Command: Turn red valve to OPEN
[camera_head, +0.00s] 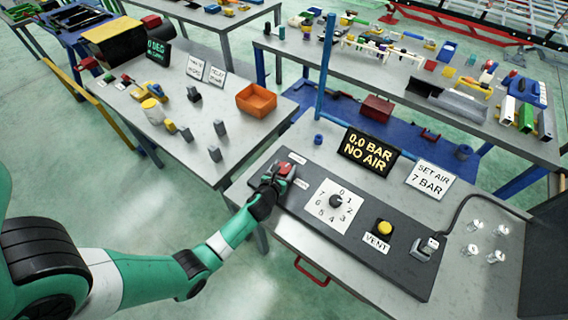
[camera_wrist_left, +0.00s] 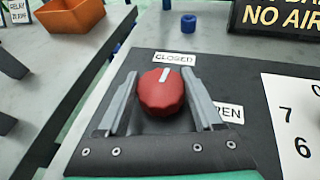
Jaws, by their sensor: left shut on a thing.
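The red valve (camera_wrist_left: 161,92) is a round ridged knob with a white line on top. The line points up toward the CLOSED label (camera_wrist_left: 174,58) in the left wrist view. The OPEN label (camera_wrist_left: 230,112) lies to the right, partly hidden by a finger. My left gripper (camera_wrist_left: 163,100) is shut on the red valve, one finger on each side. In the head view my left gripper (camera_head: 270,183) is at the left end of the dark panel, and the red valve (camera_head: 285,168) shows just beyond it. My right gripper is not in view.
The dark panel (camera_head: 370,258) also carries a numbered dial (camera_head: 335,201), a yellow VENT button (camera_head: 384,228) and a grey plug with a cable (camera_head: 425,247). A display (camera_head: 367,150) reads 0.0 BAR NO AIR. A sign (camera_head: 431,180) reads SET AIR 7 BAR.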

